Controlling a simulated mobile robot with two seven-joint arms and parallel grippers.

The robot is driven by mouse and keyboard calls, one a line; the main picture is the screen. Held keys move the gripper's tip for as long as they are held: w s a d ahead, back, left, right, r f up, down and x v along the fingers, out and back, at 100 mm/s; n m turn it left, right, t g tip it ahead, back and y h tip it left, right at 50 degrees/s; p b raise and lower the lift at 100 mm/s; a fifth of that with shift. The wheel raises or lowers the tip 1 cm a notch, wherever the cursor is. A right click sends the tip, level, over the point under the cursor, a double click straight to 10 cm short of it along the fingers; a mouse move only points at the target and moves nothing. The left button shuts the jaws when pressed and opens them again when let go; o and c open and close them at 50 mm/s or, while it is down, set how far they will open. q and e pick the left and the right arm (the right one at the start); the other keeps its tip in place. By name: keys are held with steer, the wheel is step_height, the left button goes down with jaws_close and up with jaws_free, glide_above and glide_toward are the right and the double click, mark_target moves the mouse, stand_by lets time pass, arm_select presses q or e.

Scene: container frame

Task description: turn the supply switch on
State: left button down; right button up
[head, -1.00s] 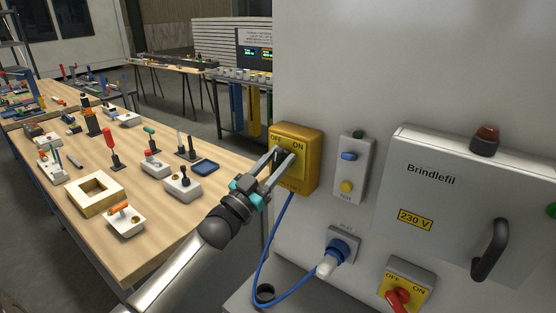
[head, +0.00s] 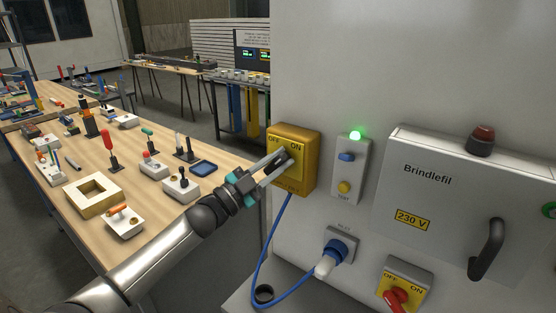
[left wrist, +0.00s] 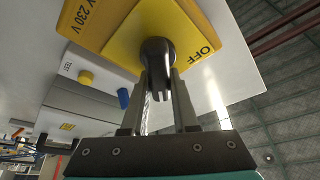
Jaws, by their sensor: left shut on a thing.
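The supply switch is a yellow box (head: 306,168) with OFF and ON marks, fixed to the grey panel wall. Its black rotary handle (left wrist: 157,58) shows in the left wrist view, between my finger pads, with the OFF mark to its right. My left gripper (head: 283,159) is shut on this handle, its fingers reaching in from the left. In the head view the fingers cover part of the handle, and their tips lie near the ON mark. A green lamp (head: 356,135) above the small grey TEST box is lit. My right gripper is not in view.
A blue cable runs from below the switch to a blue plug (head: 338,250). A grey Brindlefil cabinet (head: 440,200) and a red-handled switch (head: 396,298) are at the right. A wooden table (head: 60,215) with several small devices stands at the left.

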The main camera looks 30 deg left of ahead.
arm_select(q)
steer(key=shift+f+m+g, duration=0.3)
steer(key=shift+f+m, duration=0.3)
steer(key=shift+m, duration=0.1)
steer(key=c, duration=0.9)
jaws_free()
steer(key=shift+o, duration=1)
steer(key=shift+a+r, duration=0.1)
steer(key=shift+w+a, duration=0.15)
steer(key=shift+r, duration=0.1)
steer(key=shift+s, duration=0.35)
steer(key=b+v, duration=0.1)
steer(key=v, duration=1.3)
steer(key=shift+s+a+f+b, duration=0.2)
steer(key=shift+s+f+b, duration=0.05)
steer(key=shift+b, duration=0.15)
